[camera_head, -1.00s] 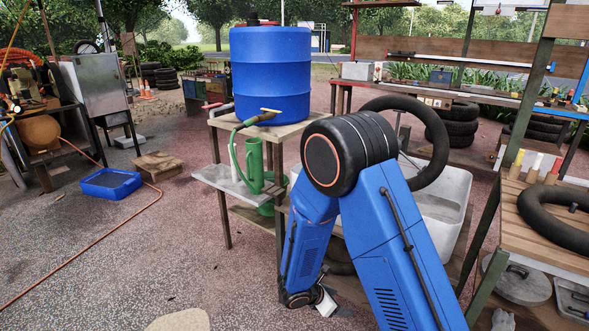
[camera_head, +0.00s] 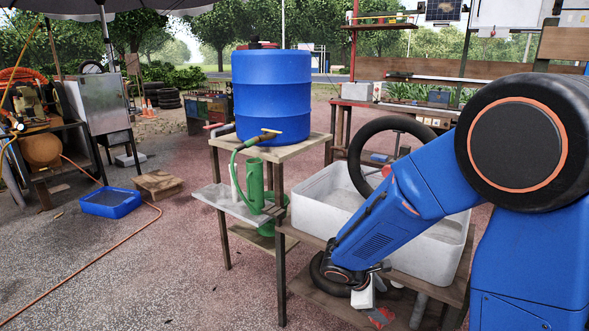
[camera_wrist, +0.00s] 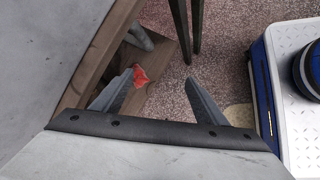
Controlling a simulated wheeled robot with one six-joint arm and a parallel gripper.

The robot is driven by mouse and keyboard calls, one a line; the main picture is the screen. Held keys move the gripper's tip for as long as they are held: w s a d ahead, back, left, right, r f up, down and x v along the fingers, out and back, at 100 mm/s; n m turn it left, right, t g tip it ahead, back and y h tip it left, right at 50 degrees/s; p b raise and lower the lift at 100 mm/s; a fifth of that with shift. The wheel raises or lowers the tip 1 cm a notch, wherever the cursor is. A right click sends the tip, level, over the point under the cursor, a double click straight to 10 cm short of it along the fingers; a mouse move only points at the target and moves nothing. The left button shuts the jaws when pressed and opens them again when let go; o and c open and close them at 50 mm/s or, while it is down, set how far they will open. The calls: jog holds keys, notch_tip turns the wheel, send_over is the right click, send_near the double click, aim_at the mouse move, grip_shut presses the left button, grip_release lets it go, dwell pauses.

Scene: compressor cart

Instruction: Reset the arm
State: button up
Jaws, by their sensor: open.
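My gripper (camera_wrist: 159,78) is open, with its two grey fingers apart in the wrist view and nothing between them that I can see held. In the camera_head view my blue forearm reaches down and left from the large black elbow joint. My wrist there is low at the front of the bench with the grey-white tub (camera_head: 440,261), and the fingers are not clear. A small red piece (camera_wrist: 141,76) shows beyond the left finger in the wrist view, on or above a wooden board; I cannot tell whether they touch.
A black tyre ring (camera_head: 357,150) stands at the tub. A blue tray (camera_head: 111,203) lies on open gravel at left.

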jog(key=s+d+r+m+y, duration=0.1)
jog(key=s+d+r+m, duration=0.25)
jog(key=s+r, duration=0.2)
jog(key=s+d+r+m+y, duration=0.2)
jog(key=s+r+m, duration=0.2)
jog(key=s+r, duration=0.15)
jog(key=s+r+m+t+y, duration=0.1)
jog(key=s+r+m+y, duration=0.1)
jog(key=s, duration=0.4)
jog(key=s+a+r+m+t+y, duration=0.1)
jog(key=s+r+m, duration=0.4)
jog(key=s+r, duration=0.1)
jog(key=shift+s+a+y, duration=0.25)
jog(key=shift+s+y, duration=0.15)
